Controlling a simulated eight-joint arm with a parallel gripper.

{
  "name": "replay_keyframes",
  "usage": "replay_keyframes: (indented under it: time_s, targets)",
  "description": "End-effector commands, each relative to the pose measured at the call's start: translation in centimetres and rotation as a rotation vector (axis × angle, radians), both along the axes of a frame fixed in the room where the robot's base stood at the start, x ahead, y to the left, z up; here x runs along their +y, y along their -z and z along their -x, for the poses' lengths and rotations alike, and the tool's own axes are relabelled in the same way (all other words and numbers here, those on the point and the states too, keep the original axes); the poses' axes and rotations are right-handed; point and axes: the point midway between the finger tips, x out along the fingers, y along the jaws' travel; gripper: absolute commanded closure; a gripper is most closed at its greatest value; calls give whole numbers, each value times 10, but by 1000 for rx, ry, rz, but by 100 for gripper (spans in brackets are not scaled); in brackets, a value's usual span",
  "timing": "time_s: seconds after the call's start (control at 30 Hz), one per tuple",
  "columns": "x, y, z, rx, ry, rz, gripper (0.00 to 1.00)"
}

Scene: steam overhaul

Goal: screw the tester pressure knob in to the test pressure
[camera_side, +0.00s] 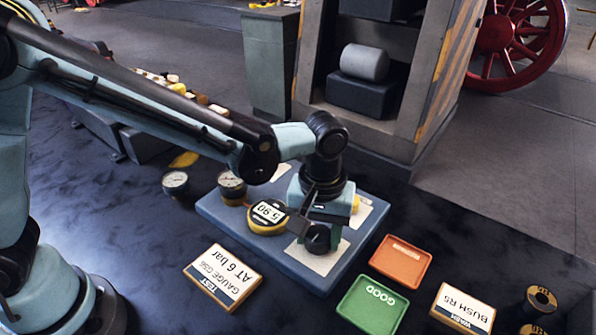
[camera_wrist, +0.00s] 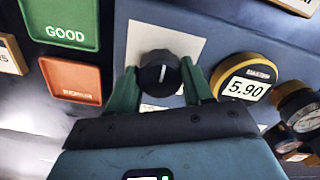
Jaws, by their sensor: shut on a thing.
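The tester is a flat blue block (camera_side: 222,208) on the dark bench. Its black pressure knob (camera_wrist: 160,74) has a white pointer line and sits on a pale plate (camera_wrist: 185,42); it also shows in the side view (camera_side: 317,238). My gripper (camera_wrist: 160,82) points down over the knob, with its green fingers shut on the knob's two sides. A yellow-rimmed digital readout (camera_wrist: 245,86) beside the knob shows 5.90; in the side view (camera_side: 268,214) it also reads 5.90. A dial gauge (camera_side: 231,184) stands at the tester's left end.
A card (camera_side: 222,277) reads "TEST GAUGE G36 AT 6 bar". A green GOOD tray (camera_side: 372,304) and an orange tray (camera_side: 401,260) lie right of the tester, near a "BUSH R5" card (camera_side: 463,307). Another dial gauge (camera_side: 175,182) stands left. A grey press-like frame (camera_side: 440,70) rises behind.

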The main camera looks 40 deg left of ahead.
Motion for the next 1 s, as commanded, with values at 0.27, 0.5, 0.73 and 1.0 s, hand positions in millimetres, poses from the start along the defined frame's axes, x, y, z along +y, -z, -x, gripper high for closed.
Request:
replay_keyframes:
  time_s: [0.27,0.5,0.73,1.0]
  targets:
    - [0,0,0,0,55,0,80]
    - [0,0,0,0,54,0,31]
    - [0,0,0,0,53,0,24]
    - [0,-12,0,0,53,0,24]
